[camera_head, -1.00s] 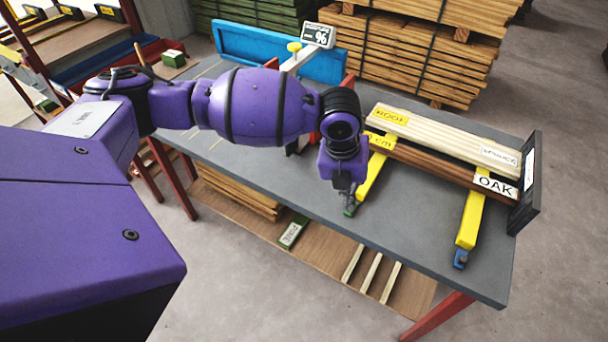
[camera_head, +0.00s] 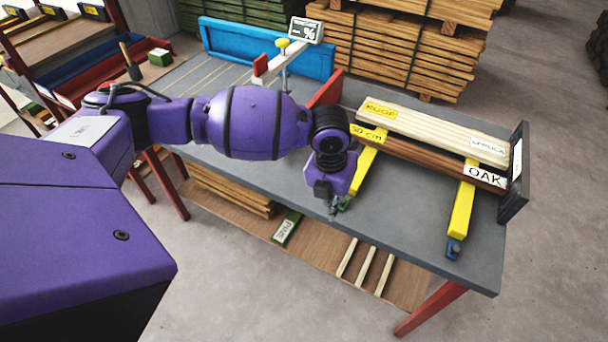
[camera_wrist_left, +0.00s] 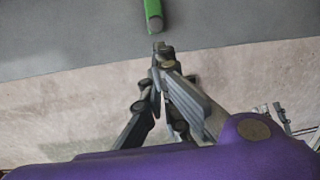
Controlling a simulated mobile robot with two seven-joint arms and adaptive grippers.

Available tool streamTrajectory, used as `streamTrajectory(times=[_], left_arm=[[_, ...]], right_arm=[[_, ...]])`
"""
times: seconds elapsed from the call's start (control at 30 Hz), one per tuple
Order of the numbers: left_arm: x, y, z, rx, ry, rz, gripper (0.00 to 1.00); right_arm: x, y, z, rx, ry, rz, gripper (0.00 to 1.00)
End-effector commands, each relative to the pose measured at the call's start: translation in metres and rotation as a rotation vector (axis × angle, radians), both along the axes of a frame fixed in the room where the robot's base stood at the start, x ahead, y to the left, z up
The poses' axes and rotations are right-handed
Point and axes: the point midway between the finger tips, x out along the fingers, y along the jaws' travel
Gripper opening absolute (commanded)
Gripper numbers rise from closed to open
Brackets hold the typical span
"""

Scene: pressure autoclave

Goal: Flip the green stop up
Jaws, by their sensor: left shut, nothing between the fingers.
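The green stop (camera_head: 345,203) is at the near end of the left yellow rail (camera_head: 366,172), by the table's front edge. In the left wrist view the green stop (camera_wrist_left: 153,14) shows as a bar with a dark rounded end. My left gripper (camera_head: 332,211) is shut and empty, just left and in front of the stop in the head view. In the left wrist view its fingertips (camera_wrist_left: 160,48) are close below the stop's end, with a small gap in the picture; I cannot tell whether they touch. My right gripper is not in view.
A right yellow rail (camera_head: 463,205) ends in a blue stop (camera_head: 453,247). A pale plank (camera_head: 430,130) and a brown plank (camera_head: 425,157) lie across both rails against a black end plate (camera_head: 515,170). The grey tabletop (camera_head: 415,215) between the rails is clear.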

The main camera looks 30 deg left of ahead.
Motion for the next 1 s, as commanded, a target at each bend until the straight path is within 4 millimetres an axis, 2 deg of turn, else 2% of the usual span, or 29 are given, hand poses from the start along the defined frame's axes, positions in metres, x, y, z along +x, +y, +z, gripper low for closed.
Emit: streamTrajectory(times=[0.2, 0.33, 0.8, 1.0], left_arm=[[0.004, -0.003, -0.036, 0.000, -0.001, 0.000, 0.00], [0.006, -0.004, -0.047, 0.000, -0.004, 0.000, 0.00], [0.008, -0.005, -0.051, 0.000, -0.004, -0.002, 0.00], [0.016, -0.005, -0.050, 0.001, 0.035, 0.000, 0.00]], right_arm=[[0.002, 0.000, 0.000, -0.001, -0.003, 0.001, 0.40], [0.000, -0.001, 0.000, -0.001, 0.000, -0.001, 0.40], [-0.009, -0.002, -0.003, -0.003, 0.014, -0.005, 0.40], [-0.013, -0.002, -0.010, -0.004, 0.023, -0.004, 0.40]])
